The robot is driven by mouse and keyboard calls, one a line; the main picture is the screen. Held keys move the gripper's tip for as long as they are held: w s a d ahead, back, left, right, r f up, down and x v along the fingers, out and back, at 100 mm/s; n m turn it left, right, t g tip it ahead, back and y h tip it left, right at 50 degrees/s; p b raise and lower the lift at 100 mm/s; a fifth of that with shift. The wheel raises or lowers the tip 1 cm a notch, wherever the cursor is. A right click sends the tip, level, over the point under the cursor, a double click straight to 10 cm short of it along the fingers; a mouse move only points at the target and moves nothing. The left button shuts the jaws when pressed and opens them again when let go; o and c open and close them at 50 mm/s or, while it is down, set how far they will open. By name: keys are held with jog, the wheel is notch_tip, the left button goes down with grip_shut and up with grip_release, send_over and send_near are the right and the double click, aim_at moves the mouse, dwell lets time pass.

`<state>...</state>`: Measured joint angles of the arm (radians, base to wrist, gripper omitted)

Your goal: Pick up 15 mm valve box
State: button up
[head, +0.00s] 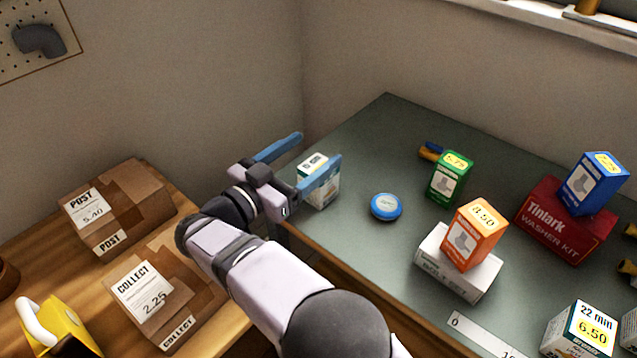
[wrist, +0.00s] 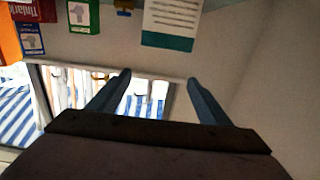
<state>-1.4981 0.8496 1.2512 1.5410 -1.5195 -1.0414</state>
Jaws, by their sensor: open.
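A white and teal box (head: 309,173) stands upright at the left edge of the grey-green bench. Its top label ends in "mm", but I cannot read the number. My gripper (head: 318,148) is open and empty, its two blue fingers apart. In the head view the box shows between the fingers, and the near finger covers part of it. In the wrist view a white box face with a teal band (wrist: 170,22) lies beyond the fingertips (wrist: 157,76), cut by the top edge. I see no contact.
A "22 mm" box (head: 578,332) stands at the bench's front right. A blue tin (head: 386,207), green box (head: 449,176), orange box (head: 474,235) on a white carton (head: 457,264) and blue box (head: 592,184) on a red kit (head: 560,222) stand right. Parcels (head: 117,206) lie left.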

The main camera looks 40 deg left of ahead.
aim_at(318, 166)
jog(key=shift+f, duration=1.1)
notch_tip(318, 166, down, 4)
jog(key=shift+r, duration=0.25)
jog(key=shift+w+f+p, duration=0.3)
jog(key=shift+w+p, duration=0.1)
jog(key=shift+w, duration=1.15)
jog(key=c, duration=1.3)
